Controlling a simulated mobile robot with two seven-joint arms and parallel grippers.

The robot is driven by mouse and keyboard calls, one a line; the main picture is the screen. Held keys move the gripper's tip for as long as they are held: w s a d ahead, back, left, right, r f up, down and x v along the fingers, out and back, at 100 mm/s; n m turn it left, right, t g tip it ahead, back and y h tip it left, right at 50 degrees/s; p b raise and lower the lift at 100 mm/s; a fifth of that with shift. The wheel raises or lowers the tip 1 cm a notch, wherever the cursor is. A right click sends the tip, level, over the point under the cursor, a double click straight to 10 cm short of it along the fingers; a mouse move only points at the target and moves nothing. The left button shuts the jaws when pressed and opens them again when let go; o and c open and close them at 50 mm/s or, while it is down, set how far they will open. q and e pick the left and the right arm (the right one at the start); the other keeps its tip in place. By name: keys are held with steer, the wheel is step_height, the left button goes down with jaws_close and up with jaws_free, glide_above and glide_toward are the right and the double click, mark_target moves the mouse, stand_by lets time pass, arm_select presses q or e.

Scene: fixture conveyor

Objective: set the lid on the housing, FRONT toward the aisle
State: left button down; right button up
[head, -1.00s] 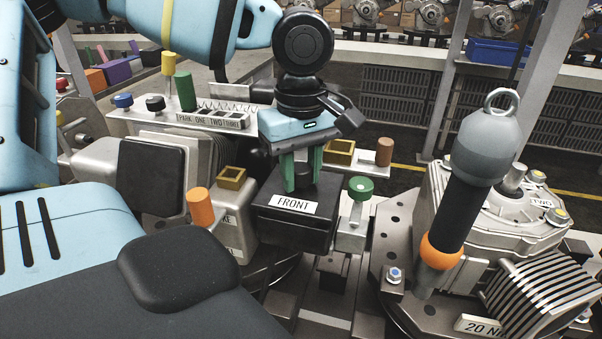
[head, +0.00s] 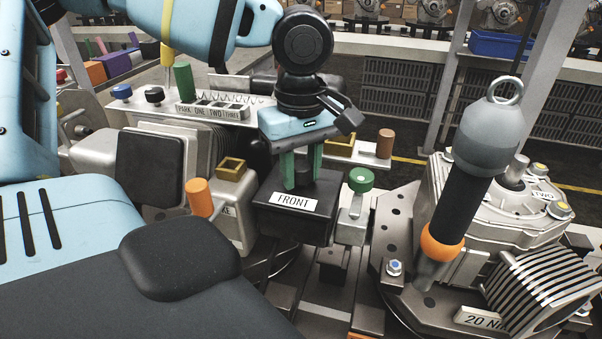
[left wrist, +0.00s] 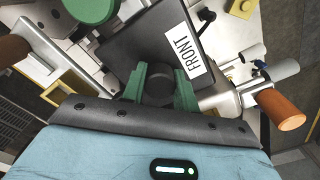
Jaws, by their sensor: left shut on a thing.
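The lid (head: 292,223) is a black square piece with a white FRONT label on the side toward me. It also shows in the left wrist view (left wrist: 130,55), label at the right. My left gripper (head: 302,178) comes down from above, its green fingers shut on the lid's black round knob (left wrist: 158,86). The lid looks level. What lies directly under it is hidden, so I cannot tell whether it touches anything. No part is clearly marked as the housing; a silver finned casing (head: 465,205) stands on a round plate at the right. My right gripper is out of view.
A green-topped post (head: 361,181) stands close right of the lid; an orange post (head: 199,197) and silver block (head: 238,195) stand close left. A slotted PARK/ONE/TWO/THREE rack (head: 235,113) is behind.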

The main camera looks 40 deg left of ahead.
mark_target(301, 165)
arm_select(q)
steer(key=shift+f, duration=0.3)
stand_by(0.7)
steer(key=c, duration=1)
jaws_free()
steer(key=shift+r, duration=3.95)
